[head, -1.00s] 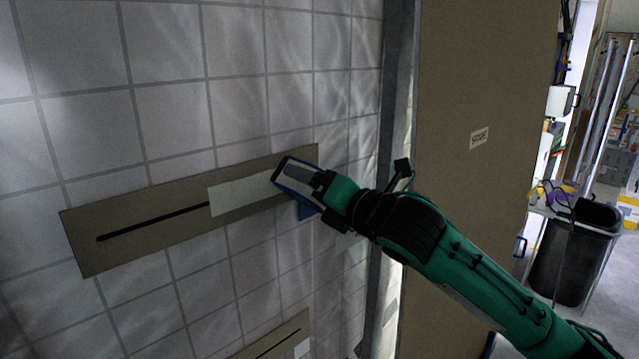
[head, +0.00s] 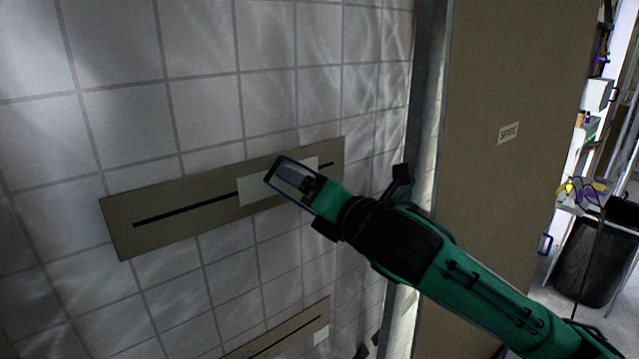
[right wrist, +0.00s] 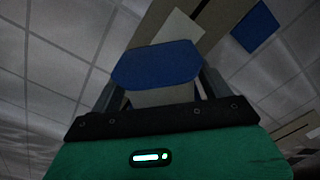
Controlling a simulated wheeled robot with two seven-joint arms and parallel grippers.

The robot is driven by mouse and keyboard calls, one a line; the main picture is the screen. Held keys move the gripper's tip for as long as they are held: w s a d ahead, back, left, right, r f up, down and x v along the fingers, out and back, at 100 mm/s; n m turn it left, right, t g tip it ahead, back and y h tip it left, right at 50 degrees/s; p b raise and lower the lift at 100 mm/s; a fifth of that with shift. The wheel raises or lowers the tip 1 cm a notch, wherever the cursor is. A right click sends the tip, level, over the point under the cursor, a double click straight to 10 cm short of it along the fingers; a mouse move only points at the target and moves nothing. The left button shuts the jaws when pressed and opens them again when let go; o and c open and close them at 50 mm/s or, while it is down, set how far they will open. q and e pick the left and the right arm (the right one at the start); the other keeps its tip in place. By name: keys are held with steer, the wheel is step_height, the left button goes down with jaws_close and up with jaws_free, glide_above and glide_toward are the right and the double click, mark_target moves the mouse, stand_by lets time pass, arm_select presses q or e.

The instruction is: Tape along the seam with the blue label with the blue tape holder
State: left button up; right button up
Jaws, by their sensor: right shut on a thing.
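A brown panel (head: 190,236) with a dark horizontal seam (head: 180,215) is fixed on the tiled wall. A pale strip (head: 255,193) covers part of the seam right of centre; dark seam shows on both sides of it. My right gripper (head: 300,182) is shut on the blue tape holder (right wrist: 158,65), whose end (head: 277,172) is in front of the strip. I cannot tell whether it touches. A blue label (right wrist: 255,27) shows beside the panel in the right wrist view; in the head view my gripper hides it. My left gripper is not in view.
A lower brown panel (head: 245,353) has a seam and a white label (head: 320,338). A grey post (head: 428,90) and a large brown board (head: 500,220) stand to the right, behind my right arm. A black bin (head: 590,265) is at far right.

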mark_target(291, 197)
steer(key=shift+s+a+p, duration=1.2)
steer(key=shift+s+a, duration=2.35)
steer(key=shift+a, duration=1.75)
steer(key=shift+s+a+p, duration=1.2)
steer(key=shift+s+a, duration=2.3)
steer(key=shift+a, duration=1.8)
steer(key=w+d+p, duration=0.1)
steer(key=w+d, duration=0.3)
steer(key=d, duration=0.2)
steer(key=w+d+p, duration=0.1)
steer(key=w+d, duration=0.3)
steer(key=d, duration=0.2)
steer(key=w+d+p, duration=0.1)
steer(key=w+d, duration=0.3)
steer(key=d, duration=0.2)
steer(key=shift+w+d, duration=0.1)
steer(key=shift+d, duration=0.1)
steer(key=shift+w+d+p, duration=0.3)
steer(key=shift+w+d, duration=0.4)
steer(key=shift+d, duration=0.3)
steer(key=shift+w+d+p, duration=0.25)
steer(key=shift+w+d, duration=0.4)
steer(key=shift+d, duration=0.4)
steer(key=shift+w+d+p, duration=0.3)
steer(key=shift+w+d, duration=0.4)
steer(key=shift+d, duration=0.3)
